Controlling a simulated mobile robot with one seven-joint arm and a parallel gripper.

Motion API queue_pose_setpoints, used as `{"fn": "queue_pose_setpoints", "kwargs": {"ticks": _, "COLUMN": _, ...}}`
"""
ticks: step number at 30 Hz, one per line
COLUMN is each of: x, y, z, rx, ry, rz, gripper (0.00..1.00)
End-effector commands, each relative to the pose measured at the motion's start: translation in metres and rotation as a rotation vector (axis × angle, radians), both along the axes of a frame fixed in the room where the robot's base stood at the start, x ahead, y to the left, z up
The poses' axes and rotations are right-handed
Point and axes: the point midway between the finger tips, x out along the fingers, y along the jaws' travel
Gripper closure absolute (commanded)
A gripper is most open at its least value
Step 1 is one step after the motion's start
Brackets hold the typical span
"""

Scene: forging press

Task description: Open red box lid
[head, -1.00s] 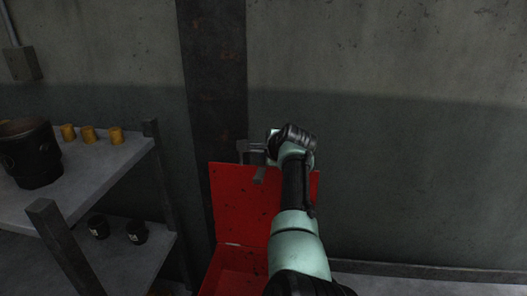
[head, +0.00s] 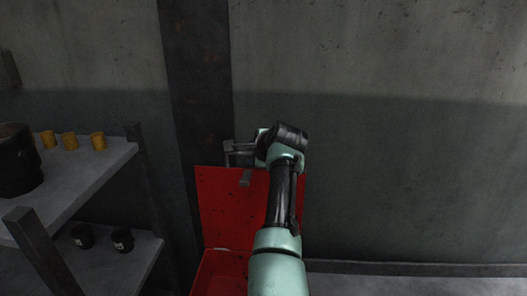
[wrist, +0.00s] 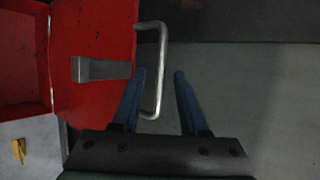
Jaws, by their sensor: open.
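The red box's lid (head: 225,205) stands raised, roughly upright, above the open box body (head: 220,270) in the head view. In the wrist view the lid (wrist: 90,30) carries a grey latch tab (wrist: 100,68) and a bent metal handle (wrist: 161,70) at its edge. My gripper (wrist: 160,74) is open, its blue fingers on either side of the handle's outer bar in the picture. I cannot tell whether a finger touches the handle. In the head view my wrist is at the lid's top edge and my arm covers the box's right side.
A grey shelf (head: 85,180) stands left of the box, with a dark pot (head: 17,165), several yellow cups (head: 69,141) and black jars (head: 122,240) below. A dark pillar (head: 195,80) and concrete wall (head: 400,150) rise behind. Floor right of the box looks clear.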

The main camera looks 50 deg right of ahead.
Motion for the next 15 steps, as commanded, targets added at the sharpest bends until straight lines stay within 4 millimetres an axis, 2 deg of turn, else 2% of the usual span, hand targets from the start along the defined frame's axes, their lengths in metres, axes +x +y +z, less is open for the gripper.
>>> {"fn": "queue_pose_setpoints", "kwargs": {"ticks": 15, "x": -0.05, "y": 0.023, "z": 0.034, "rx": -0.003, "ry": -0.002, "rz": -0.001, "gripper": 0.56}}
